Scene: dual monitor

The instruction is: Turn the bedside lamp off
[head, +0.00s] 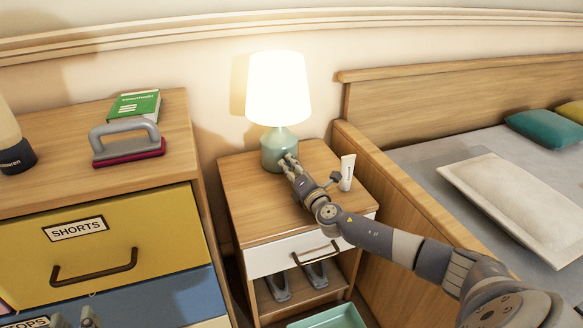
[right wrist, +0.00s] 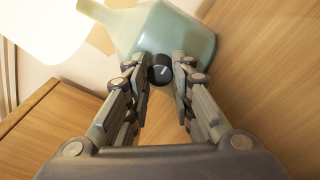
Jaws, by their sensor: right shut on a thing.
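The bedside lamp has a glowing white shade (head: 278,90) and a pale green base (head: 272,155), and stands on the wooden nightstand (head: 245,200). Its shade is bright. In the right wrist view, a dark round knob (right wrist: 160,74) with a light mark sits on the green base (right wrist: 175,35). My right gripper (head: 288,160) reaches the front of the base and is shut on the knob, with a fingertip on each side; it also shows in the right wrist view (right wrist: 160,76). My left gripper (head: 74,319) shows only its fingertips at the bottom left, apart and empty.
A white tube (head: 347,172) stands on the nightstand, close beside my right arm. Grey footwear (head: 316,275) sits on the shelf below the drawer. At left, a dresser (head: 60,190) holds a green book (head: 134,105) and a grey-handled object (head: 126,139). The bed (head: 430,155) is at right.

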